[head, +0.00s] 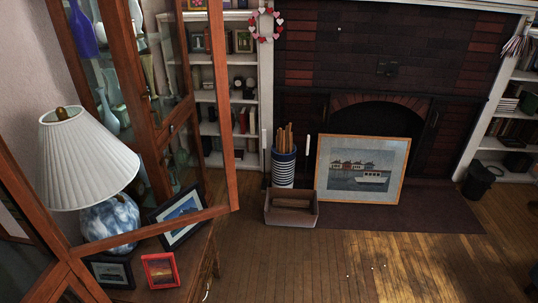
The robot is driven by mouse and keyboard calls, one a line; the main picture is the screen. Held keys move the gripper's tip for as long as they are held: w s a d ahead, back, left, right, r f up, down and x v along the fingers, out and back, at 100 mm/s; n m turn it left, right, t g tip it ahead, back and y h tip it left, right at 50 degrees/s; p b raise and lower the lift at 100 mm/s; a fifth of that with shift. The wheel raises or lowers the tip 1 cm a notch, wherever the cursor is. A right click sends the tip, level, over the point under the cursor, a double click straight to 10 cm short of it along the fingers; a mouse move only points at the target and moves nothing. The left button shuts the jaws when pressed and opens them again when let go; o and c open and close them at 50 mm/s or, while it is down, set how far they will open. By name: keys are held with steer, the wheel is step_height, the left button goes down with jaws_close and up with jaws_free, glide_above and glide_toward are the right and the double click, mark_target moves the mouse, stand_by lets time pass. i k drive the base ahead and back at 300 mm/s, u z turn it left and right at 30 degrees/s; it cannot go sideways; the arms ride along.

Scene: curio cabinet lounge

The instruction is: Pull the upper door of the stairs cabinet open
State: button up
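A wood-framed glass door (224,120) fills the left foreground. Its right stile runs up to the top edge and its bottom rail slopes down to the left, with a lamp showing through the glass. It appears to stand swung out into the room; its hinges are not clear. More wooden framing (30,205) lies at the lower left. Behind is a tall wooden cabinet (115,40) with glass panes and vases inside. I cannot tell for sure which of these is the stairs cabinet. My gripper is not in view, and no contact with a door shows.
A white-shaded lamp (88,155) and several framed pictures stand on a small wooden table (205,255) at lower left. A grey box (291,210), a striped bin (283,168) and a framed boat picture (362,170) stand by the fireplace. The wooden floor (400,265) at lower right is mostly clear.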

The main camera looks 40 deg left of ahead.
mark_target(11, 178)
steer(key=u, duration=0.45)
steer(key=i, duration=1.1)
steer(key=u, duration=1.15)
steer(key=i, duration=0.35)
steer(key=u, duration=0.25)
